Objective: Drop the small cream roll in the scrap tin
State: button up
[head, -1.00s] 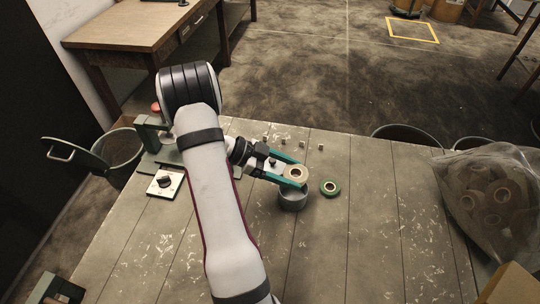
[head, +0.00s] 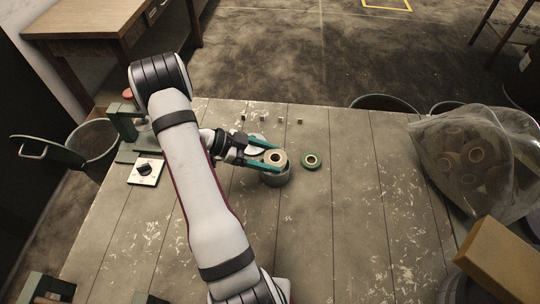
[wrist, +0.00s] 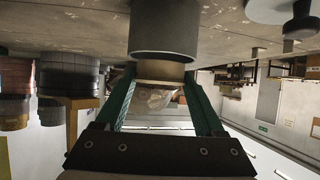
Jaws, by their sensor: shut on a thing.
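The small cream roll (head: 277,158) is between the two teal fingers of my gripper (head: 274,157), which is shut on it. The roll's open centre shows from above. The grey scrap tin (head: 275,179) stands on the bench directly beneath it. The roll hides most of the tin's mouth. In the wrist view, which is upside down, the tin (wrist: 163,30) shows its rim close to the cream roll (wrist: 160,73) between the fingers. I cannot tell whether the roll's lower edge is inside the rim.
Several small blocks (head: 277,119) sit in a row near the bench's far edge. A clear bag of rolls (head: 470,155) and a cardboard box (head: 498,262) are at the right.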

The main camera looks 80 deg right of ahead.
dwell(0.3)
jog(key=o, duration=1.3)
jog(key=shift+o, duration=0.2)
jog(key=shift+r, duration=2.95)
